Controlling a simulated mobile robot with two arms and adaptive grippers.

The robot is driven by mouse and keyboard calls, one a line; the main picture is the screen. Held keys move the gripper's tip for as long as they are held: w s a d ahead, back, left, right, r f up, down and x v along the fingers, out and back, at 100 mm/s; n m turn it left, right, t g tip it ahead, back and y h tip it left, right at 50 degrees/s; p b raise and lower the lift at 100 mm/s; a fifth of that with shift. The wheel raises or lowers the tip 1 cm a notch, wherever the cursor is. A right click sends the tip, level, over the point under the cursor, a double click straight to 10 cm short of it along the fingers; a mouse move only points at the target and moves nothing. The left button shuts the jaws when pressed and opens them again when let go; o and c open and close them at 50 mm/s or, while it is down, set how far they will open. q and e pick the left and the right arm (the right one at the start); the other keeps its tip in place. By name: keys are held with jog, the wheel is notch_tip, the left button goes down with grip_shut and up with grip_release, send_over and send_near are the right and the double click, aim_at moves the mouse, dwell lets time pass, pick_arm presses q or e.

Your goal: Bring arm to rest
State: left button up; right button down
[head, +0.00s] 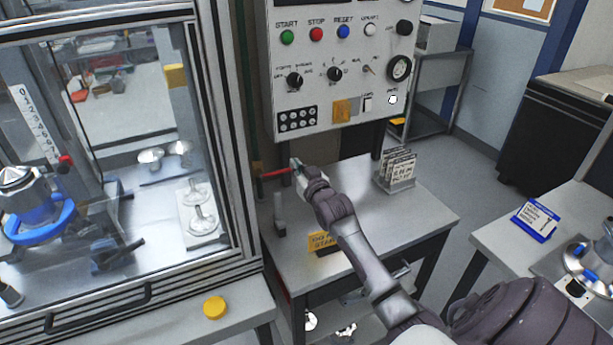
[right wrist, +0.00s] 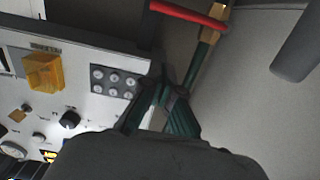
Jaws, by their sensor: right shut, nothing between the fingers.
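My right arm reaches in from the lower right in the head view. Its gripper (head: 297,165) is shut and empty, in front of and below the control panel (head: 325,75). In the right wrist view the shut fingers (right wrist: 168,92) show at the middle, with the panel (right wrist: 105,55) to their left. A red lever (head: 276,173) on a pipe valve lies just left of the gripper; it also shows at the top of the right wrist view (right wrist: 188,12). I cannot tell whether gripper and lever touch. My left gripper is not in view.
A metal side table (head: 425,215) below the arm bears a card rack (head: 397,173) and a yellow sign (head: 322,242). A glazed machine enclosure (head: 243,150) stands at left, with a yellow button (head: 214,307) in front. Another table (head: 490,238) stands right.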

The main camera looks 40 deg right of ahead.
jog(key=shift+b+v, duration=0.65)
jog(key=shift+v, duration=2.3)
